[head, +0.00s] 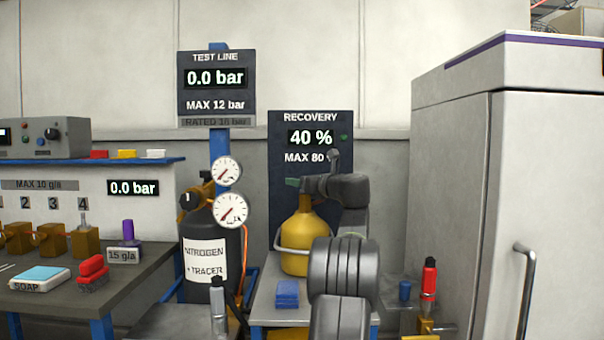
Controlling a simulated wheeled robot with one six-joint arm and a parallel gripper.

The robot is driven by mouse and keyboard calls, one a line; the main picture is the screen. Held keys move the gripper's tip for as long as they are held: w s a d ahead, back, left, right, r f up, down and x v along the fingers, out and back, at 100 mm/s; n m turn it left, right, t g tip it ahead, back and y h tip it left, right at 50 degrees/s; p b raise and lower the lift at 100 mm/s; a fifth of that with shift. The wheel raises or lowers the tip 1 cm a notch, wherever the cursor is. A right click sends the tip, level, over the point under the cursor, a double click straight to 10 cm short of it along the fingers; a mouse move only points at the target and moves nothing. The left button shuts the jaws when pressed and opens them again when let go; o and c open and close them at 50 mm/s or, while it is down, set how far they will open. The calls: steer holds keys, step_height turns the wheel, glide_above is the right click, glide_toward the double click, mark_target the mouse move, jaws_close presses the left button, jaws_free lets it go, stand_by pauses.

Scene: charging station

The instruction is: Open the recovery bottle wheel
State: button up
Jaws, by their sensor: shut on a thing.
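The recovery bottle (299,242) is yellow and stands upright on a low stand in the middle of the head view. A small dark green wheel (292,183) shows at its top. My gripper (304,184) reaches in from the right at the height of the bottle's top and is shut on the wheel. My wrist and arm hide the right side of the bottle and its valve. The fingers are small and dark, so their exact hold is hard to see.
The recovery display (310,137) reads 40 %; its MAX line is partly covered. A nitrogen cylinder (205,277) with two gauges stands left of the bottle. A blue block (287,294) lies in front of the bottle. A tall grey cabinet (545,200) bounds the right side.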

steer(key=shift+n+g+y+p, duration=0.4)
steer(key=shift+y+p, duration=0.05)
steer(key=shift+y, duration=0.05)
steer(key=o, duration=1)
steer(key=v, duration=1.3)
steer(key=shift+s+d, duration=0.25)
steer(key=shift+s, duration=0.1)
steer(key=shift+w+a, duration=0.1)
